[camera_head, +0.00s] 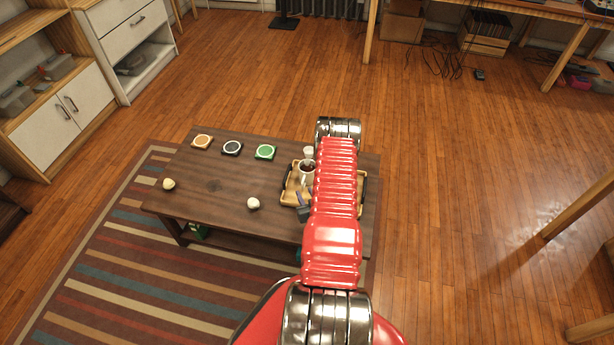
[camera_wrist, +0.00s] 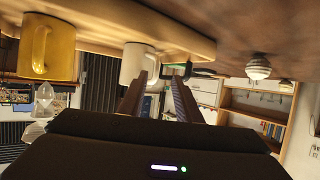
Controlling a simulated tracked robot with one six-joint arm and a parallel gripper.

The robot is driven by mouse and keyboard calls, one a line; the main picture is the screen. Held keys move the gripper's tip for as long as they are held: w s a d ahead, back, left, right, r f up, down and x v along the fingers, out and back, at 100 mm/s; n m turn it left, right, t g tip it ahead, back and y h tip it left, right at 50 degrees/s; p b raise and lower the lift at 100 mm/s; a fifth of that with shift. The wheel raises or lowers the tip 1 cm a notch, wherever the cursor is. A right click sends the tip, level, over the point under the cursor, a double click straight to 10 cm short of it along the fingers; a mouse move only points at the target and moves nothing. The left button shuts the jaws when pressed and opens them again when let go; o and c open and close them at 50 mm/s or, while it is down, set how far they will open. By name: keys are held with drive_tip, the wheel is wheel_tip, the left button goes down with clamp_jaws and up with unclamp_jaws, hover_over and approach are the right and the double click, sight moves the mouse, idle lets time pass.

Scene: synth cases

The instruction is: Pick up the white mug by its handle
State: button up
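In the wrist view, which is upside down, the white mug (camera_wrist: 137,62) stands on a wooden tray (camera_wrist: 195,40), just beyond the left finger of my gripper (camera_wrist: 164,76). The fingers are apart with nothing visibly held between them. In the head view a white mug with a dark inside (camera_head: 306,172) shows on the tray (camera_head: 289,196), beside my red arm, which hides the right part of the tray.
A yellow mug (camera_wrist: 48,48) stands left of the white one in the wrist view.

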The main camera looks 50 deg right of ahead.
sight(303, 188)
drive_tip(key=shift+s+f+x, duration=0.1)
drive_tip(key=shift+x, duration=1.2)
drive_tip(key=shift+s+f+x, duration=0.1)
drive_tip(key=shift+s+x, duration=0.05)
drive_tip(key=shift+x, duration=1.15)
drive_tip(key=shift+d, duration=0.15)
drive_tip(key=shift+c, duration=0.3)
clamp_jaws()
